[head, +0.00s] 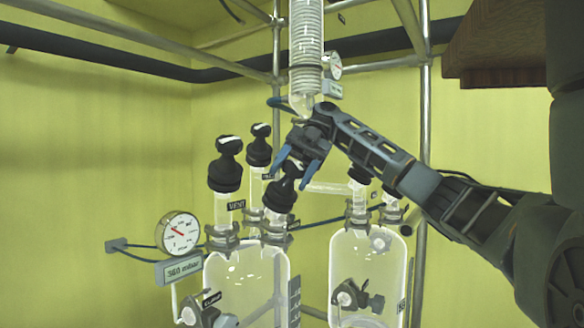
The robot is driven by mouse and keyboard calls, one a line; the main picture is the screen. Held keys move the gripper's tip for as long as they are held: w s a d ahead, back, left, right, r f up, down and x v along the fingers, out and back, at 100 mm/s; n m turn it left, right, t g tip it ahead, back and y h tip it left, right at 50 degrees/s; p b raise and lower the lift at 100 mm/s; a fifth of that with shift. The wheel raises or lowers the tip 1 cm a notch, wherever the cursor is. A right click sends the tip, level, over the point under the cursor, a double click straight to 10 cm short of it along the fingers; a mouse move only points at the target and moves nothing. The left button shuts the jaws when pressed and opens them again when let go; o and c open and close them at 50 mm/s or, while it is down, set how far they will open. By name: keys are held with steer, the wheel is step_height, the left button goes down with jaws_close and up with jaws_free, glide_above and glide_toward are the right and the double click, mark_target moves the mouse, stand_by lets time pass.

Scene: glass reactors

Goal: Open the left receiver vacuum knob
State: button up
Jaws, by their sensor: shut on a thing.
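The left receiver (228,285) is a clear glass vessel at the lower middle of the head view, with several black-knobbed valves on top. The front left knob (226,172) stands above a label reading VENT (236,205). Another black knob (259,148) stands behind it. My gripper (298,171) comes from the right and points down, its blue fingers closed around the top of the right-hand black knob (282,193) of this vessel. The fingers partly hide that knob's top. No label readable as vacuum shows by it.
A round gauge (178,232) with a display box (180,269) stands to the left. A second glass receiver (350,262) with black knobs stands at right. Metal frame poles (425,90) and a coiled glass column (306,45) rise behind. A brown wooden edge (505,45) hangs at upper right.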

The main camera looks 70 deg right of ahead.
steer(key=o, duration=1)
steer(key=shift+c, duration=0.2)
steer(key=shift+f+b, duration=0.15)
steer(key=shift+b, duration=0.2)
